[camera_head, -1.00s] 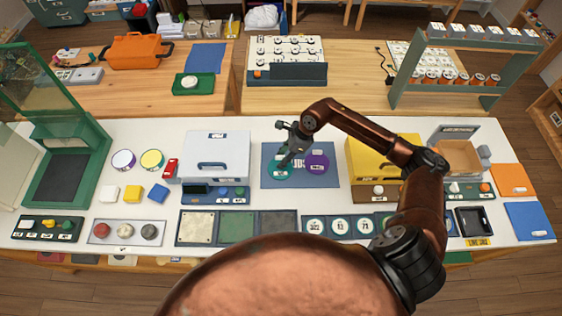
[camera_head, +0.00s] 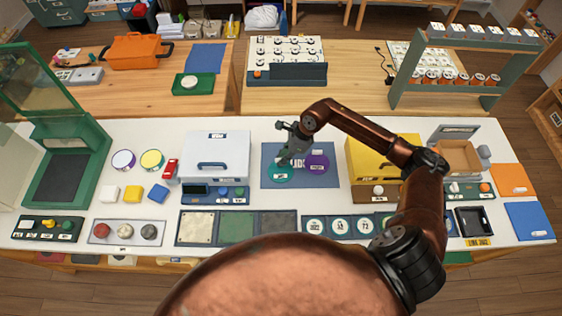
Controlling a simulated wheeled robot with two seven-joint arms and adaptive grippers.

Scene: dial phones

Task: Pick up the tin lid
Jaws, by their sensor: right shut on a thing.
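A teal round lid (camera_head: 279,174) is on the left part of a blue mat (camera_head: 300,183) with white lettering. A purple round lid (camera_head: 316,164) lies to its right on the same mat. My right gripper (camera_head: 285,163) reaches down from above, shut on the teal lid at its far side. I cannot tell whether the lid is clear of the mat. The gripper partly hides the mat's lettering. My left gripper is out of view.
A white box (camera_head: 216,150) stands left of the mat and a yellow box (camera_head: 372,165) right of it, partly behind my arm. Two round tins, one white-topped (camera_head: 123,160) and one yellow-topped (camera_head: 152,160), stand farther left. Trays line the table's front.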

